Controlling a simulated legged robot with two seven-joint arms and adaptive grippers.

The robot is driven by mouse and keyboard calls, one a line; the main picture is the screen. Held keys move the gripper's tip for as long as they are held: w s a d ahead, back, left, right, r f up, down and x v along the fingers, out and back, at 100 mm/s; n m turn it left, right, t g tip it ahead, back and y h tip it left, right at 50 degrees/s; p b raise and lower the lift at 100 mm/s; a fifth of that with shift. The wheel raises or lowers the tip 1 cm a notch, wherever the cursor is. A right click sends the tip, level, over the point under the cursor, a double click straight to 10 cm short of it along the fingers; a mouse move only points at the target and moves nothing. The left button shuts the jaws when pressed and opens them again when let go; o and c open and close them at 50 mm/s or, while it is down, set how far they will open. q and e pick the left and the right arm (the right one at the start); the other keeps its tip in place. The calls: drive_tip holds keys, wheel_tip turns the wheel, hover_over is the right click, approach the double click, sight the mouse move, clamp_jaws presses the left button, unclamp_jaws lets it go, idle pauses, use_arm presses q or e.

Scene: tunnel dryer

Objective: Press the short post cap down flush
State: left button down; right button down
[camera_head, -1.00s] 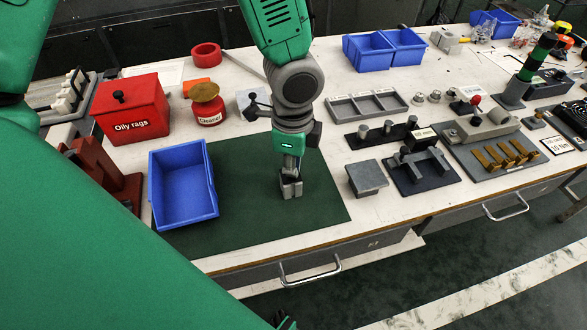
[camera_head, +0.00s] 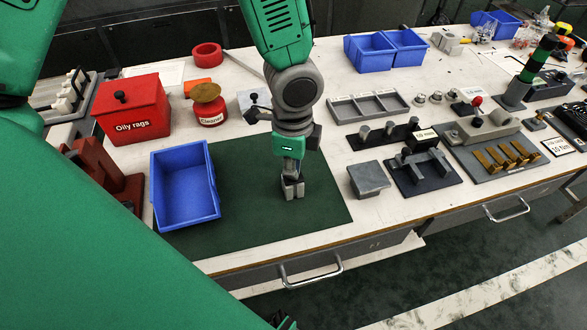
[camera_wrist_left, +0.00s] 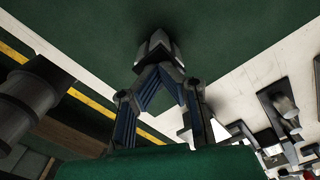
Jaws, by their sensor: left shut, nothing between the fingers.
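My left gripper (camera_head: 292,188) is shut and empty over the green mat (camera_head: 325,205), pointing down. In the left wrist view its fingertips (camera_wrist_left: 158,45) meet above the mat. To its right, a dark plate (camera_head: 352,142) carries several short grey round posts, one of them a grey post (camera_head: 364,131). In front of it, a dark fixture (camera_head: 408,183) holds grey upright pieces. I cannot tell which piece is the short post cap, or how high it sits. The gripper is apart from all of these. My right gripper is not in view.
A blue bin (camera_head: 165,218) stands on the mat's left. A red oily rags box (camera_head: 145,124) and red cleaner can (camera_head: 208,109) stand behind. A grey square block (camera_head: 368,180) lies right of the mat. A grey divided tray (camera_head: 335,110) is behind the posts.

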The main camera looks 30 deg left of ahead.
use_arm(q)
drive_tip(key=shift+f+p, duration=0.5)
drive_tip(key=shift+p, duration=0.55)
idle(3.0)
drive_tip(key=shift+r+p, duration=3.1)
drive_tip(key=shift+f, duration=0.1)
